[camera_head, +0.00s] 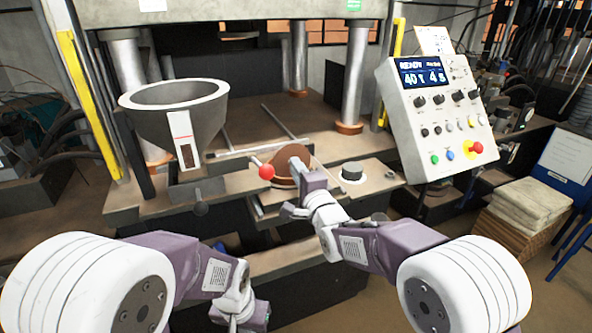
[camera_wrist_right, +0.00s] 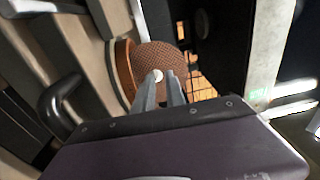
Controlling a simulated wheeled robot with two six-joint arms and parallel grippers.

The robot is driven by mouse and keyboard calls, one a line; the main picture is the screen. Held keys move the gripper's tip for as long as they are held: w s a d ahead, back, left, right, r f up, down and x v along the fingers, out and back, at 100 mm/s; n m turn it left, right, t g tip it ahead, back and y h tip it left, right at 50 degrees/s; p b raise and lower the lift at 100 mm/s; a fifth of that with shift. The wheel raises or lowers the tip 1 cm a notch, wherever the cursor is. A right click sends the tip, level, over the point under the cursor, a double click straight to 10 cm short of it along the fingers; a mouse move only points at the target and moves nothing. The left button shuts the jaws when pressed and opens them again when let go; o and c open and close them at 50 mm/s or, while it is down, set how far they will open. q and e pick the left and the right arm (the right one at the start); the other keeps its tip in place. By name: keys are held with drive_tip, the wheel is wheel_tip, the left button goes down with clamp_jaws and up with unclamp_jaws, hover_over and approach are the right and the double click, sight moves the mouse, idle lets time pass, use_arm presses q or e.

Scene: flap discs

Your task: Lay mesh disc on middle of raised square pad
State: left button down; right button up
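A brown mesh disc (camera_head: 291,156) is at the tip of my right gripper (camera_head: 296,168) in the head view, tilted up on edge above the press front. In the right wrist view the mesh disc (camera_wrist_right: 160,57) shows its weave and lets the background through at its right. The two fingers (camera_wrist_right: 165,78) are close together on its near edge, with a pale round spot at one fingertip. A smooth brown round piece (camera_wrist_right: 123,68) lies behind the disc. The raised square pad is not clearly seen. My left gripper (camera_head: 242,312) hangs low at the front; its fingers are unclear.
A grey funnel hopper (camera_head: 180,115) stands left of the disc. A red ball knob (camera_head: 266,171) is close to its left side. A dark round knob (camera_head: 352,172) sits on a plate to the right. A control panel (camera_head: 435,115) stands further right, above folded cloths (camera_head: 530,203).

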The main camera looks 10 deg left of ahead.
drive_tip(key=shift+b+v, duration=0.7)
drive_tip(key=shift+v, duration=0.45)
drive_tip(key=o, duration=0.6)
